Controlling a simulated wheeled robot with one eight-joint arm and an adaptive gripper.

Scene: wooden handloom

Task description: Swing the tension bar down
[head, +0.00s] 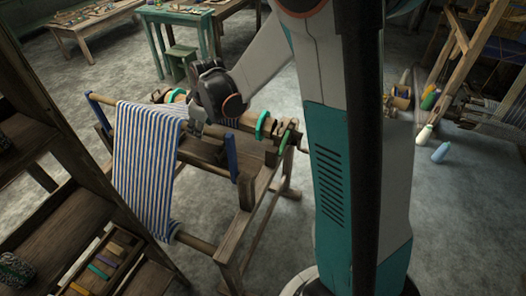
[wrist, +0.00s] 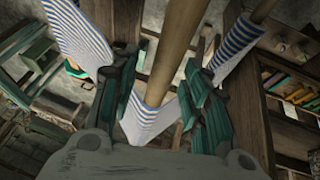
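The loom frame (head: 247,218) stands left of centre in the head view, with blue-and-white striped cloth (head: 145,160) draped over its upper bar and hanging down. A blue upright arm (head: 232,158) shows at its near right side. A wooden bar (wrist: 172,55), which looks like the tension bar, runs between my fingers in the wrist view; the striped cloth (wrist: 145,125) lies behind it. My gripper (head: 196,130) is low over the top of the loom beside the cloth. In the wrist view my gripper (wrist: 160,98) has its fingers apart on both sides of the bar. Contact with it cannot be told.
A roller with green rings (head: 262,125) and a crank sit at the loom's right end. A wooden shelf (head: 60,150) with coloured pieces stands close on the left. A green stool (head: 181,62) and tables are behind.

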